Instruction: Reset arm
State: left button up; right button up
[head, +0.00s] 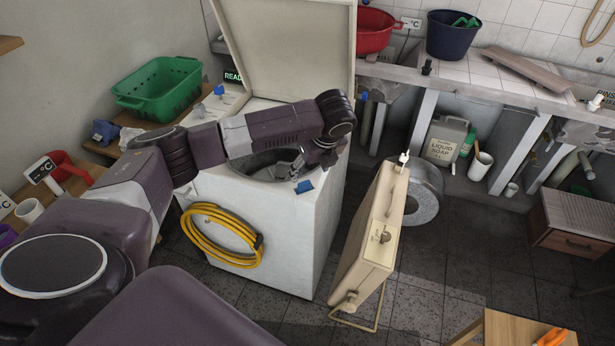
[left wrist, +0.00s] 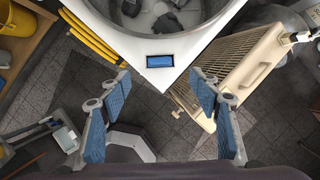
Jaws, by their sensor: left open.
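My left arm reaches in from the left in the head view, above the white top-loading washing machine (head: 275,225). My left gripper (head: 320,156) is at its end, near the front right of the machine's open top, partly hidden by the wrist. In the left wrist view the left gripper (left wrist: 160,112) has its blue-padded fingers spread wide with nothing between them. The metal drum (left wrist: 205,22) lies beyond the fingers and holds dark grey items (left wrist: 168,18). My right gripper is not seen.
The lid (head: 290,45) stands raised behind the opening. A yellow hose (head: 222,235) hangs on the machine's front. A cream radiator (head: 372,235) stands close to its right. A green basket (head: 158,88) is at the left. Tiled floor (head: 440,285) is open at the right.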

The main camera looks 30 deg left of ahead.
pick_arm(q)
jog(key=w+v, duration=0.1)
jog(key=v, duration=0.3)
jog(key=s+d+f+n+t+h, duration=0.1)
jog(key=s+d+f+n+h, duration=0.25)
jog(key=s+d+f, duration=0.4)
jog(key=s+d+f+n+h, duration=0.2)
jog(key=s+d+f+n, duration=0.25)
jog(key=s+d, duration=0.6)
jog(key=s+a+f+n+y, duration=0.1)
jog(key=s+a+n, duration=0.2)
jog(key=s+n, duration=0.4)
jog(key=s+a+n+y, duration=0.1)
jog(key=s+a+n, duration=0.2)
jog(key=s+n, duration=0.35)
notch_tip(320, 180, down, 25)
jog(key=s+g, duration=0.1)
jog(key=s+a+f+g, duration=0.1)
jog(key=s+a+f, duration=0.1)
jog(key=s+f, duration=1.5)
jog(key=shift+s+a+f, duration=0.3)
jog(key=shift+s+a, duration=0.1)
jog(key=shift+s, duration=0.05)
